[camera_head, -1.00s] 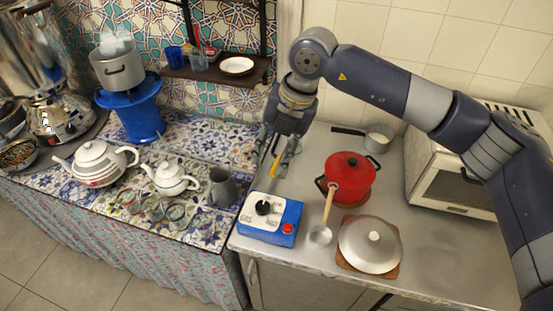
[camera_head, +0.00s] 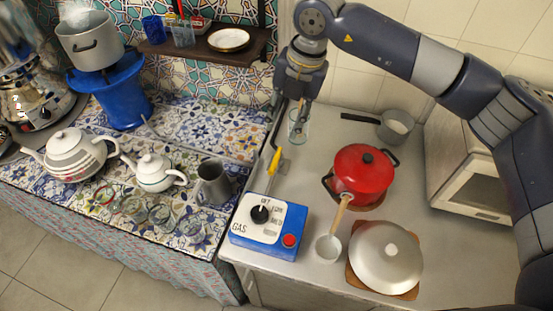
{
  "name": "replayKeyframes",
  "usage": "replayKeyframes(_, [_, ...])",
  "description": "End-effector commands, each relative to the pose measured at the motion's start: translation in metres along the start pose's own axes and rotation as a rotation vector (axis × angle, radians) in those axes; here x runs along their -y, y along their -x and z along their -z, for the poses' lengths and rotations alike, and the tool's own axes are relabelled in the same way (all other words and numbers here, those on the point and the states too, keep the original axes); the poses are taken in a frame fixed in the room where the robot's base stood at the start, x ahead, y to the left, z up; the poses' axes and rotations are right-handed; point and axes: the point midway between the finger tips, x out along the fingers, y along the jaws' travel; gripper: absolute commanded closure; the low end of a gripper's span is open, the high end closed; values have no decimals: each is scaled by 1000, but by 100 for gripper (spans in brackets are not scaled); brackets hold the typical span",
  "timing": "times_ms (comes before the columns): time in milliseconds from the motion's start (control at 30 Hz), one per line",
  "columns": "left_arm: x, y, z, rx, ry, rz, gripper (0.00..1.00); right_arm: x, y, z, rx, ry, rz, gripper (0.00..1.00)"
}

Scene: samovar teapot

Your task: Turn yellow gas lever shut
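The yellow gas lever (camera_head: 273,161) stands at the back left of the metal counter, behind the blue gas box (camera_head: 268,228). It slants up to the right, roughly along the thin grey pipe below it. My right gripper (camera_head: 291,116) points down, above and behind the lever in the picture, apart from it. Its fingers look spread, with nothing clearly held. A clear glass (camera_head: 299,128) shows at the right finger; I cannot tell whether they touch. The box has a black knob (camera_head: 260,214) and a red button (camera_head: 289,240). My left gripper is out of view.
A red pot (camera_head: 362,175), a grey saucepan (camera_head: 394,126), a ladle (camera_head: 329,247) and a lidded pan (camera_head: 386,257) stand on the counter to the right. A grey mug (camera_head: 213,183) and teapots (camera_head: 154,171) are on the tiled counter at left.

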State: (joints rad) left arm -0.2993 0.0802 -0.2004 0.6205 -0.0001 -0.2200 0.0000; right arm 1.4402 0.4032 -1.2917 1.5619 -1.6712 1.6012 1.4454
Motion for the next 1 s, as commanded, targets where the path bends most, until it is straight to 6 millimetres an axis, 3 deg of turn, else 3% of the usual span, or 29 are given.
replayKeyframes(33, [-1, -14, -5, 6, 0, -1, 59, 3, -14, 0, 0, 1, 0, 67])
replayKeyframes(333, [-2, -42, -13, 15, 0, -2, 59, 8, -42, 0, 0, 0, -1, 67])
replayKeyframes(567, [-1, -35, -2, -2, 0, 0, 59, 8, -58, 1, -3, 0, 2, 67])
replayKeyframes(1000, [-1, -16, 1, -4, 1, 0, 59, 8, -134, 1, -3, 0, 1, 67])
